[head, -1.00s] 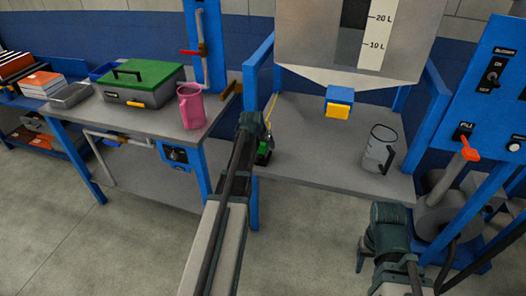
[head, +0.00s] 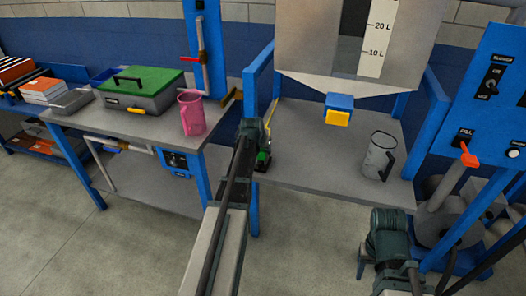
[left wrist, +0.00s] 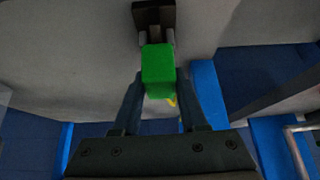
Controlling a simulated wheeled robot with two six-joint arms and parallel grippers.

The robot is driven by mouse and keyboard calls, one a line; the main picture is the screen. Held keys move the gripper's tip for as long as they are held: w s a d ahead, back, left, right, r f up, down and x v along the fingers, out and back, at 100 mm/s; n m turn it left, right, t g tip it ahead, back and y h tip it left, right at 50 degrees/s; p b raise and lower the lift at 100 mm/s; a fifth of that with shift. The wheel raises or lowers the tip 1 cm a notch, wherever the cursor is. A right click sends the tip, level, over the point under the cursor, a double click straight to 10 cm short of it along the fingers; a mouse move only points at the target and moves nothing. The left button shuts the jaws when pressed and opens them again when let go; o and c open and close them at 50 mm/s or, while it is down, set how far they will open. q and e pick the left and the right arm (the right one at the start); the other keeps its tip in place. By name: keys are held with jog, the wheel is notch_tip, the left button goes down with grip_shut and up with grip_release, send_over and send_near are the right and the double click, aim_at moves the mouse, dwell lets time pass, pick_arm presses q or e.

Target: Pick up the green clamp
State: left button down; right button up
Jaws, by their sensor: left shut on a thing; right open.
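The green clamp (head: 262,158) is at the left side of the grey shelf under the hopper, partly hidden by my left arm. In the left wrist view the green clamp (left wrist: 158,70) is a bright green block with a dark end beyond it and a bit of yellow below. My left gripper (left wrist: 155,95) is shut on it, one finger on each side. In the head view the left gripper (head: 260,150) is mostly hidden behind its wrist. Whether the clamp touches the shelf I cannot tell. My right gripper (head: 362,262) is open and empty, low at the right.
A clear jug (head: 378,155) stands on the shelf (head: 325,150) to the right, below the hopper's blue and yellow outlet (head: 339,109). A blue post (head: 251,200) is beside my left arm. A pink jug (head: 191,112) and a green-lidded box (head: 142,85) are on the left bench.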

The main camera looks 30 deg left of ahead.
pick_arm(q)
jog(key=shift+r+p, duration=0.7)
jog(key=shift+r, duration=0.15)
notch_tip(320, 180, up, 2)
jog(key=shift+r+p, duration=0.1)
jog(key=shift+p, duration=0.95)
jog(key=s+d+p, duration=0.1)
jog(key=s+d, duration=0.7)
jog(key=s, duration=0.5)
jog(key=shift+s+d+r, duration=0.2)
jog(key=shift+s+r, duration=0.1)
jog(key=shift+r, duration=0.15)
pick_arm(e)
notch_tip(320, 180, up, 5)
jog(key=shift+f, duration=0.1)
